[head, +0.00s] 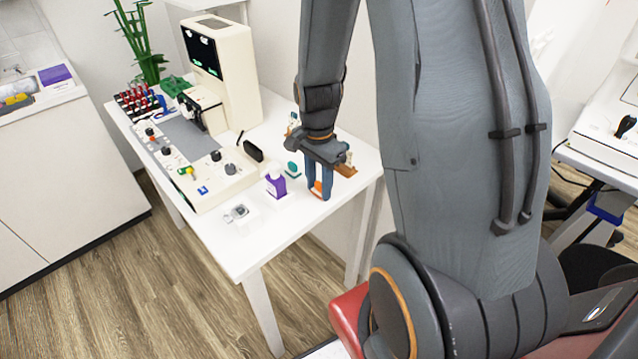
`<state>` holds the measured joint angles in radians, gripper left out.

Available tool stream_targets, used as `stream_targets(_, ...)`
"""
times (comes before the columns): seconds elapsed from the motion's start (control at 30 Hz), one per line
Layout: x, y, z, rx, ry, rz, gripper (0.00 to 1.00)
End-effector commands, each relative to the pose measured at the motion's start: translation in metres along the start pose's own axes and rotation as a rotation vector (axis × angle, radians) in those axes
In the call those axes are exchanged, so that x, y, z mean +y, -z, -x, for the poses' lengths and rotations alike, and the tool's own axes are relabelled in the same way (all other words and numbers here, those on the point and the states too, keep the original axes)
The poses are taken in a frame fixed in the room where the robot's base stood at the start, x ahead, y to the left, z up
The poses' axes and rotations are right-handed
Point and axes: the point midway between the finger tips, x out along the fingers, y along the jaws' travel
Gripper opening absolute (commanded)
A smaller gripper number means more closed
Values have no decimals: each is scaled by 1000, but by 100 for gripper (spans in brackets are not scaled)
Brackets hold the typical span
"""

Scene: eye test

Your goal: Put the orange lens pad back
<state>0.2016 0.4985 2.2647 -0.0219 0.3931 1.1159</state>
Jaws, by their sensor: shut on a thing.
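My gripper (320,190) points down over the right part of the white table (262,240). Its fingers are shut on a small orange thing (317,186), which looks like the orange lens pad. Most of it is hidden between the fingers. I cannot tell whether it touches the tabletop. A brown wooden stand (346,170) with small pieces on it is just right of and behind my gripper, partly hidden by it.
A cream control panel (215,187), a tall cream machine (238,75) and a black case (253,151) are further left. The front right tabletop is clear.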

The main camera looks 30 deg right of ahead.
Motion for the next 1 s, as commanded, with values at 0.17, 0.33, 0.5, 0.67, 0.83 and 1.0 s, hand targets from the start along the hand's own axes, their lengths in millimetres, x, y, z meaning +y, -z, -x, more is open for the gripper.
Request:
stream_targets(0.17, 0, 0, -1, 0, 0, 0, 52)
stream_targets(0.33, 0, 0, 0, 0, 0, 0, 52)
stream_targets(0.5, 0, 0, 4, 1, 1, 0, 52)
stream_targets(0.67, -1, 1, 20, 2, 5, 0, 52)
stream_targets(0.83, -2, 1, 50, 2, 5, -1, 52)
stream_targets(1.0, -1, 1, 82, 3, 5, -1, 52)
